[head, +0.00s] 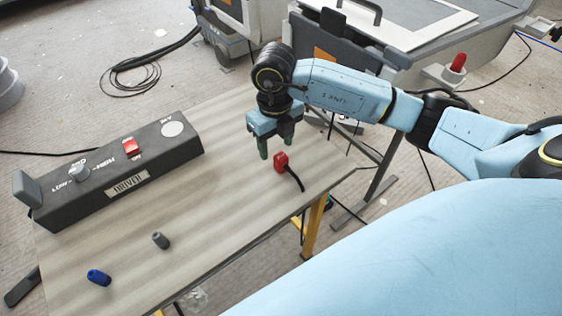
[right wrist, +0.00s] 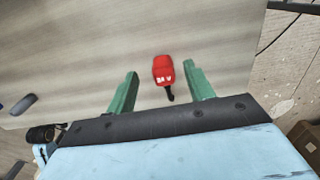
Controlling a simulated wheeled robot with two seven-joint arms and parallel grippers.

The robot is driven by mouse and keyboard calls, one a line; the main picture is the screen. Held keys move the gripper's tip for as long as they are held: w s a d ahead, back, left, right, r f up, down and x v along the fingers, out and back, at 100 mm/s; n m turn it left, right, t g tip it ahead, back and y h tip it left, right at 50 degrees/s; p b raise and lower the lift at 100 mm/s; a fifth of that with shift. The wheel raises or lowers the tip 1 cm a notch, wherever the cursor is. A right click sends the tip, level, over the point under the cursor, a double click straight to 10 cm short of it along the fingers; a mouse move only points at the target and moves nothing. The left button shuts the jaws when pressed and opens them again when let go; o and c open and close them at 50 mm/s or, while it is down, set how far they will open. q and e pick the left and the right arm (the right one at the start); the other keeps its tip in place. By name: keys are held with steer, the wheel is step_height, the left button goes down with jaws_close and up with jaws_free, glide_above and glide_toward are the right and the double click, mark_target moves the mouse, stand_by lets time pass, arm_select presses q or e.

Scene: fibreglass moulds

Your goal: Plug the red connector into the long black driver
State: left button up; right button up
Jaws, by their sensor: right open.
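The red connector (head: 281,162) lies on the table with a short black cable running from it toward the table's right edge. It also shows in the right wrist view (right wrist: 163,69), between and a little beyond the green fingertips. My right gripper (head: 275,150) is open and empty above the table, just left of the connector in the head view. The long black driver (head: 118,172) stands on the left part of the table, with a red switch, a grey knob and a "DRIVER" label. I cannot make out its socket. My left gripper is not in view.
A blue plug (head: 98,277) and a grey plug (head: 161,240) lie at the front of the wooden table (head: 215,205). The table between the driver and the connector is clear. A grey machine (head: 400,45) stands behind the table, and coiled black cable (head: 135,78) lies on the floor.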

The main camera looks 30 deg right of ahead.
mark_target(280, 155)
steer(key=f, duration=0.2)
steer(key=s+f+b, duration=0.1)
steer(key=f, duration=0.1)
steer(key=shift+s+d+f, duration=0.1)
steer(key=shift+d+f, duration=0.05)
steer(key=shift+f, duration=0.05)
steer(key=shift+f+b, duration=0.3)
steer(key=shift+f, duration=0.05)
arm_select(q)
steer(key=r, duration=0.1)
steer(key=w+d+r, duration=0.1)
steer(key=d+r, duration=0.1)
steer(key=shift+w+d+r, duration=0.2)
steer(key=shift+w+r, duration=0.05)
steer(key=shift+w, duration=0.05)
arm_select(e)
steer(key=shift+c, duration=0.3)
steer(key=c, duration=0.9)
